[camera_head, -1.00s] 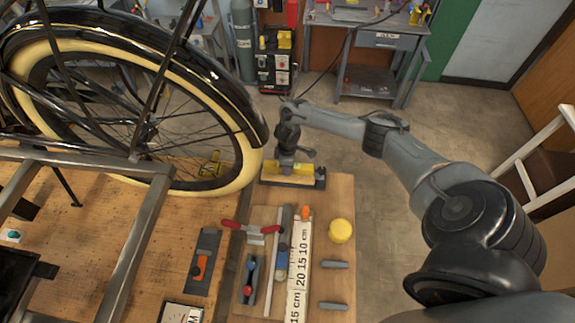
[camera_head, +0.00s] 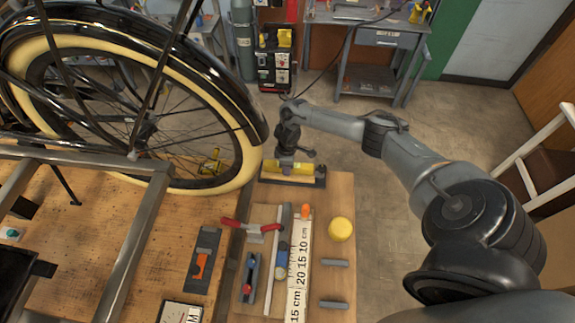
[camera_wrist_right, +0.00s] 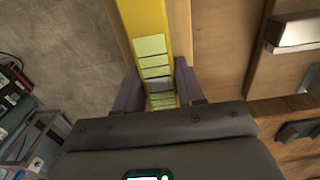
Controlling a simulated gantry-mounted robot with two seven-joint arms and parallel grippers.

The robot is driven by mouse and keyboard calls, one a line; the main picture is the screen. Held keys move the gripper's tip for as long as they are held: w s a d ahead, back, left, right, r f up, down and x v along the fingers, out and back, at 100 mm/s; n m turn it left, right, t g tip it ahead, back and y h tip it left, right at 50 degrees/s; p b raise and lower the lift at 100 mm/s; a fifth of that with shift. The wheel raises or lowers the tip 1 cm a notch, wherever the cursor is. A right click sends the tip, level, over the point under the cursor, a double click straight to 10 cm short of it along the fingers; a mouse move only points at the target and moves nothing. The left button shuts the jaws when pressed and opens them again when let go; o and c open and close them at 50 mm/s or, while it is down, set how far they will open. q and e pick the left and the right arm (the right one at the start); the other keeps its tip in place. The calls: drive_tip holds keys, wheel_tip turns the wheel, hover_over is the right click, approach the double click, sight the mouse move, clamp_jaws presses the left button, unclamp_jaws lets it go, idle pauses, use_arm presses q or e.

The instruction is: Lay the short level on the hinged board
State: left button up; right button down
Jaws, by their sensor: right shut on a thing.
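The short level (camera_head: 301,168) is a yellow bar at the far end of a wooden board (camera_head: 342,192) along the right side of the bench; this looks like the hinged board. My right gripper (camera_head: 292,164) is shut on the level from above. In the right wrist view the level (camera_wrist_right: 146,40) runs between the two fingers of my right gripper (camera_wrist_right: 158,92). A dark strip lies just under or in front of the level; I cannot tell whether the level touches it. My left gripper is out of view.
A bicycle wheel (camera_head: 165,120) stands left of the level. Open floor (camera_head: 400,200) lies to the right.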

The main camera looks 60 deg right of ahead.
drive_tip(key=c, duration=0.6)
unclamp_jaws()
wheel_tip(320, 180, up, 10)
drive_tip(key=shift+f+p, duration=0.15)
drive_tip(key=shift+p, duration=0.95)
drive_tip(key=shift+r, duration=0.55)
